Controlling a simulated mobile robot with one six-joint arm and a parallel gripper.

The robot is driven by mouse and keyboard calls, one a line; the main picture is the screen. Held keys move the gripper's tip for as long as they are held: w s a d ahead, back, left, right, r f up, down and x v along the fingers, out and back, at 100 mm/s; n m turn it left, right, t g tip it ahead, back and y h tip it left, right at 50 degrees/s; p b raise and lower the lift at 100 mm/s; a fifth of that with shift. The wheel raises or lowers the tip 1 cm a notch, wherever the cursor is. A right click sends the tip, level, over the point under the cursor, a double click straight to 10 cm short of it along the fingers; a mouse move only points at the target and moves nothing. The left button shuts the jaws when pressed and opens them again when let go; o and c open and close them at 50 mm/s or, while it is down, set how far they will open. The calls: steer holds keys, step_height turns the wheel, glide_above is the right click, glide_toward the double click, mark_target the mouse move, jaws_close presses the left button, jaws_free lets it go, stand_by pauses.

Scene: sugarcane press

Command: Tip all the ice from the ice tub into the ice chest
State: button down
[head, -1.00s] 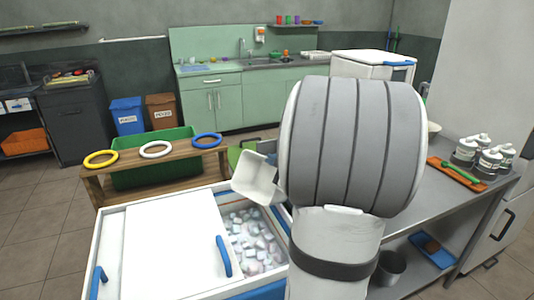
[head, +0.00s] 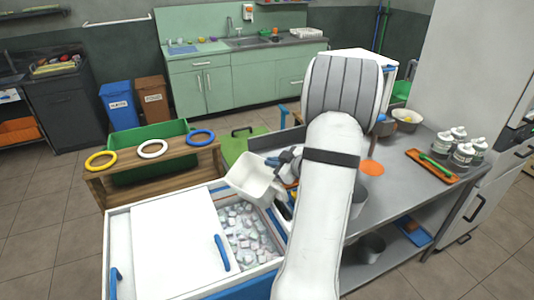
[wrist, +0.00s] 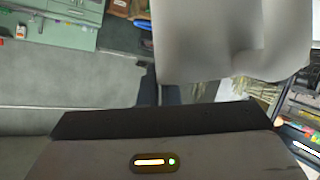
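The white ice tub (head: 256,180) hangs tilted over the back of the open right part of the ice chest (head: 119,238) in the head view. No ice shows in the visible part of the tub's inside. My gripper (head: 284,168) is at the tub's right rim and appears shut on it; its fingertips are partly hidden. The tub also shows close up as a pale shape at the top of the wrist view (wrist: 225,45). Ice cubes (head: 245,232) fill the chest's open part. The white lid (head: 168,250) with a blue handle covers the left part.
A wooden rack (head: 160,170) with yellow, white and blue rings and a green bin stands behind the chest. A steel table (head: 395,185) on the right carries an orange tray (head: 432,166), several bottles and a bowl. Blue and brown bins stand further back.

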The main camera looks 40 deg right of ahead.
steer(key=f+m+p, duration=0.1)
steer(key=p, duration=0.1)
steer(key=f+m+y+p, duration=0.1)
steer(key=p, duration=0.1)
steer(key=shift+w+d, duration=0.1)
steer(key=shift+d, duration=0.15)
steer(key=shift+d+f+m+g+y+p, duration=0.15)
steer(key=shift+f+m+g+y+p, duration=0.15)
steer(key=shift+f+m+y+p, duration=0.35)
steer(key=shift+f, duration=0.15)
